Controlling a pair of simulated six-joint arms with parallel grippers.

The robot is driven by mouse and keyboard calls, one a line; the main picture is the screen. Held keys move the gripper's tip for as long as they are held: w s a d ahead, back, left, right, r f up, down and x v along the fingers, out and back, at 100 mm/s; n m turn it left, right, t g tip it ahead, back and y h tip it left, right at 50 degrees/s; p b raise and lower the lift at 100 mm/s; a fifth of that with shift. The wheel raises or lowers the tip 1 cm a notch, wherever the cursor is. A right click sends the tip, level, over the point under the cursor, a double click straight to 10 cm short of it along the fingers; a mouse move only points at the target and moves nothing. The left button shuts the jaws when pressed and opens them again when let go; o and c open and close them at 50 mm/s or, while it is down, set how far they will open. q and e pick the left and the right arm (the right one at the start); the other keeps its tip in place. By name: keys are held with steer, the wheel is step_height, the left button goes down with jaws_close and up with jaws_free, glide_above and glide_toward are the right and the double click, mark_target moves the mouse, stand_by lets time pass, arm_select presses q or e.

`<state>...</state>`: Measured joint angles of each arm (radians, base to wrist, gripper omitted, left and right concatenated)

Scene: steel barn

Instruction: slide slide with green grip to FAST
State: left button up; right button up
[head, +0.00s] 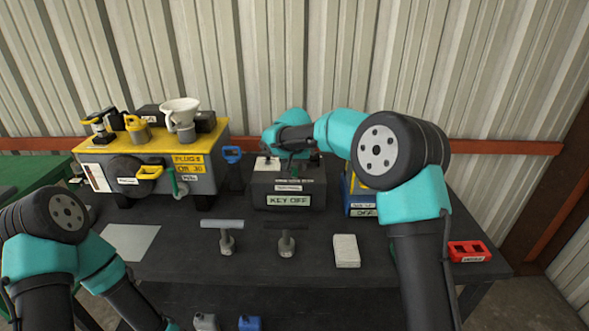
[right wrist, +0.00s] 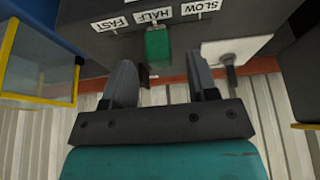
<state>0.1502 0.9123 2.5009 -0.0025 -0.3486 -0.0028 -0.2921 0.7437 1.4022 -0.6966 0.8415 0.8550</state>
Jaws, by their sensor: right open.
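The green grip (right wrist: 157,46) of the slide shows in the right wrist view on the dark box, in line with the HALF label (right wrist: 153,16). The FAST label (right wrist: 118,23) is to its left and the SLOW label (right wrist: 199,7) to its right. My right gripper (right wrist: 162,72) is open, with one finger on each side of the grip's line and a gap to both sides. In the head view my right gripper (head: 292,148) is over the back of the box marked KEY OFF (head: 289,200), and the green grip is hidden there. My left gripper is out of view.
A yellow-topped machine (head: 150,145) stands at the left with a funnel and cans on top. Two T-shaped tools (head: 222,235), a pale block (head: 346,250) and a red block (head: 469,251) are on the dark table. A blue-and-yellow box (head: 358,197) stands right of the KEY OFF box.

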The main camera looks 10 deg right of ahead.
steer(key=shift+x, duration=1.3)
steer(key=shift+c, duration=0.4)
jaws_close()
